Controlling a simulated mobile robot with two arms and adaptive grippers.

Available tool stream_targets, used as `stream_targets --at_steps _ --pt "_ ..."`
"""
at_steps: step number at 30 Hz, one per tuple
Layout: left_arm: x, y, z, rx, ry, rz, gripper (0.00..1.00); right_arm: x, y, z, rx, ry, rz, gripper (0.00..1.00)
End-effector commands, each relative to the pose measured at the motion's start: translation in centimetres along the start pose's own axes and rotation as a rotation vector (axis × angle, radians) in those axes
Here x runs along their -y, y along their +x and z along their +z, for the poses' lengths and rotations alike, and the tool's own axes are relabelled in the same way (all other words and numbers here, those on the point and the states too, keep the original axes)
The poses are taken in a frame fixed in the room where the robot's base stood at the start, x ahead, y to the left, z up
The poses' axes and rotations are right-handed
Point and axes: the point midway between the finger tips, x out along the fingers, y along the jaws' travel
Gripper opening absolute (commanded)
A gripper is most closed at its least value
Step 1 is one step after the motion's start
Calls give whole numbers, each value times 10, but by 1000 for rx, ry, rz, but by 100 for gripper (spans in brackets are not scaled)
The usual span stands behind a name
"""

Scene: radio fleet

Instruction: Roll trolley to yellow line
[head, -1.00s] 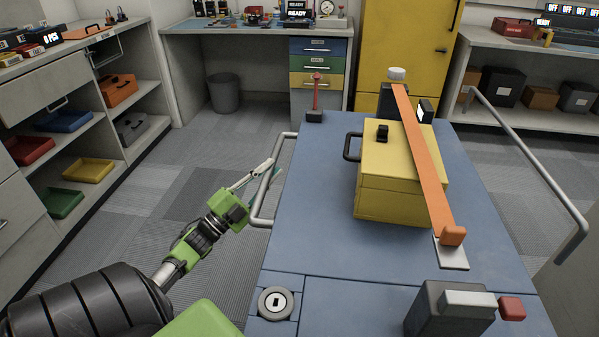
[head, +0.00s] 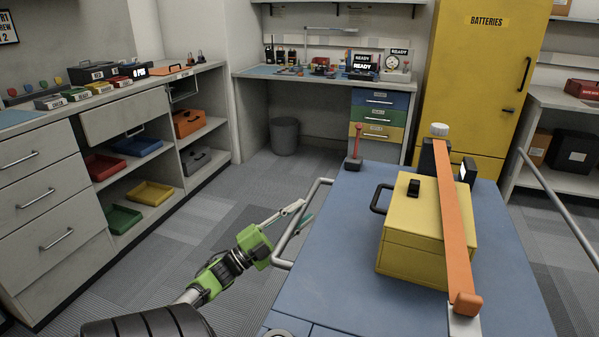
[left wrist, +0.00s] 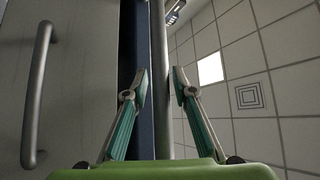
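The trolley (head: 325,270) has a blue top and fills the lower right of the head view. A grey tube handle (head: 318,190) stands out along its left side. My left gripper (head: 300,213) reaches the handle from the left. My right gripper is not in view. No yellow line shows on the visible floor.
A yellow case (head: 420,240) with an orange strap (head: 452,220) sits on the trolley. A workbench (head: 300,78) and yellow cabinet (head: 475,85) stand beyond. Shelves (head: 205,185) line the left. A grey bin (head: 284,136) stands under the workbench. Carpet floor (head: 215,230) is open left of the trolley.

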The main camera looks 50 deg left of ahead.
Motion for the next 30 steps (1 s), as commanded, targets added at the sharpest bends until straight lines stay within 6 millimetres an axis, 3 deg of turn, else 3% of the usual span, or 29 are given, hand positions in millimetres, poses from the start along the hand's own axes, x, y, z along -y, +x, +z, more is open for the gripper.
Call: stream_targets --at_steps 10,14,24,30 --pt "0 -1 0 1 0 -2 32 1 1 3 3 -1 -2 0" --pt "0 -11 1 3 -1 -1 32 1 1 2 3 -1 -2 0" --pt "-1 -80 1 4 -1 1 32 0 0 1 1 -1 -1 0" --pt "0 -110 1 2 0 0 32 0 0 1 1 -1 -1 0"
